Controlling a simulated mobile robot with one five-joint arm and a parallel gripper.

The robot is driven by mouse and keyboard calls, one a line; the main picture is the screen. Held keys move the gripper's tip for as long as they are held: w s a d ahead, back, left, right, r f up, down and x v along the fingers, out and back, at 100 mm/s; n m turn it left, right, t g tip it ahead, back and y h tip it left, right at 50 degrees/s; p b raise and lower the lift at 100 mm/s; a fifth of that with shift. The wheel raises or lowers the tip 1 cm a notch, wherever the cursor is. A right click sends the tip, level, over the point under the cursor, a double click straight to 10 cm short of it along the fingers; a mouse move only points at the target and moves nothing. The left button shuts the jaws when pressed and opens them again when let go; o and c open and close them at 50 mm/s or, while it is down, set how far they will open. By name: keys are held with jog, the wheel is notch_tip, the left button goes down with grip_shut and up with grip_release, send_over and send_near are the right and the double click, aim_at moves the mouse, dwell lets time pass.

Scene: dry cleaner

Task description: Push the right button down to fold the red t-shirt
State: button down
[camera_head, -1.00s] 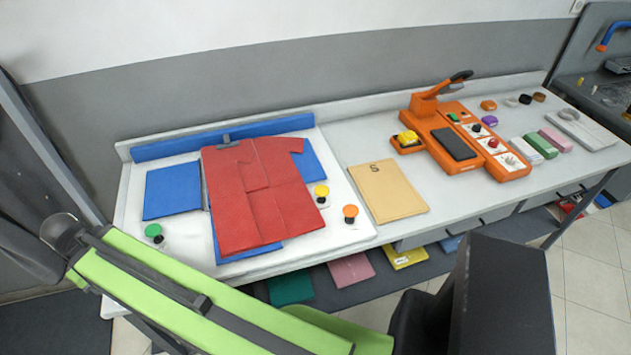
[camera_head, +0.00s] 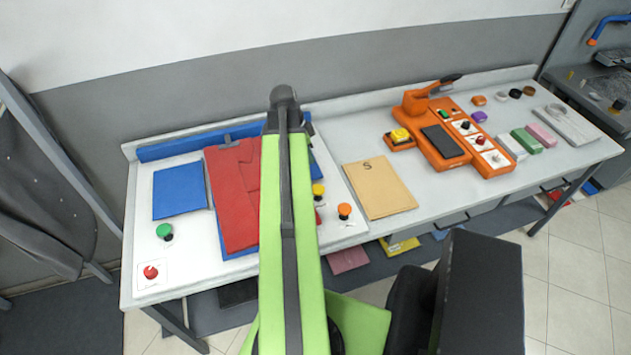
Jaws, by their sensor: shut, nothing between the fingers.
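The red t-shirt (camera_head: 232,190) lies on the blue folding board (camera_head: 180,190) on the left part of the table. My green arm crosses in front and hides the shirt's right part. At the board's right side stand a yellow button (camera_head: 318,190) and, to its right, an orange button (camera_head: 344,210). A green button (camera_head: 164,231) and a red button (camera_head: 151,272) are on the left. Which one is meant by "right button" is not marked. My arm reaches up over the shirt to a dark rounded end. I cannot see gripper fingers there.
A tan envelope marked S (camera_head: 380,188) lies right of the buttons. An orange press (camera_head: 450,140) with a lever stands farther right, with small coloured blocks (camera_head: 526,140) beside it. The white table (camera_head: 350,145) is bare behind the envelope.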

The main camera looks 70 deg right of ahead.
aim_at(316, 190)
jog(key=shift+f, duration=0.1)
jog(key=b+x, duration=1.3)
jog(key=shift+w+a+f, duration=0.15)
jog(key=shift+w+a, duration=0.15)
jog(key=shift+w, duration=0.05)
jog(key=shift+f+b, duration=0.35)
notch_tip(316, 190, down, 5)
jog(key=b, duration=0.4)
jog(key=shift+r+b, duration=0.1)
jog(key=shift+b, duration=0.3)
jog(key=shift+s+a+r, duration=0.1)
jog(key=shift+a+r, duration=0.15)
jog(key=shift+a, duration=0.1)
jog(key=shift+f, duration=0.2)
